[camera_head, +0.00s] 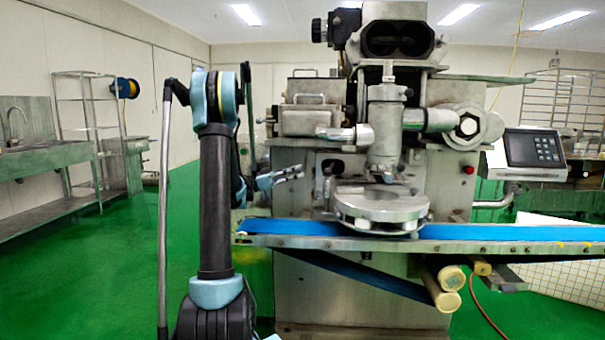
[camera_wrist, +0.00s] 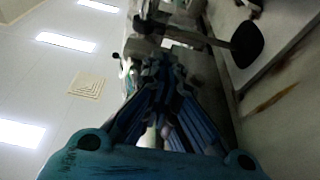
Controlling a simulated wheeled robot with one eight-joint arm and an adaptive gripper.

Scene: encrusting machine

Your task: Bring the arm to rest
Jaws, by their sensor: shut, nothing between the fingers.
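My arm stands upright at the left of centre in the head view, with a dark link and light blue joints. My gripper (camera_head: 290,173) shows just right of it, pointing right towards the encrusting machine (camera_head: 310,290). It is shut and empty. A gap between it and the machine is hard to judge. In the wrist view my gripper (camera_wrist: 162,68) is seen from behind, its fingers drawn together, with the machine's metal parts beyond, dark and blurred.
The machine's blue conveyor belt (camera_head: 490,232) runs to the right, below a round metal plate (camera_head: 382,205). A control panel (camera_head: 533,148) sits at the right. A sink (camera_head: 40,155) and a rack (camera_head: 85,110) stand at the left. Green floor (camera_head: 100,270) is clear at the left.

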